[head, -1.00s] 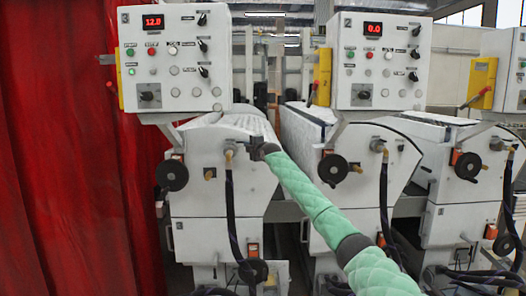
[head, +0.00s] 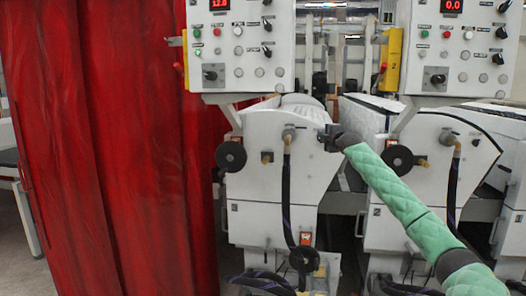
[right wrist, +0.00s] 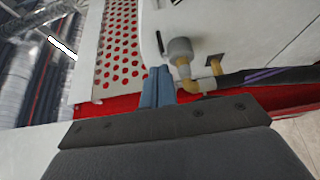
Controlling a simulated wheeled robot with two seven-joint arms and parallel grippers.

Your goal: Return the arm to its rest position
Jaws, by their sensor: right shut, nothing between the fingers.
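My right gripper (head: 325,138) is at the end of my green-sleeved right arm, just right of the left machine's grey hose fitting (head: 289,135). In the right wrist view the blue-grey fingers (right wrist: 158,86) are together and hold nothing. The fitting with its brass elbow (right wrist: 182,62) shows just beyond the fingertips there; I cannot tell the exact gap. My left arm and gripper are not in view.
The left machine (head: 262,190) and right machine (head: 418,215) stand close ahead, with control panels (head: 238,78) above. A black hose (head: 286,195) hangs from the fitting. A red curtain (head: 100,150) fills the left. Little free room shows between the machines.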

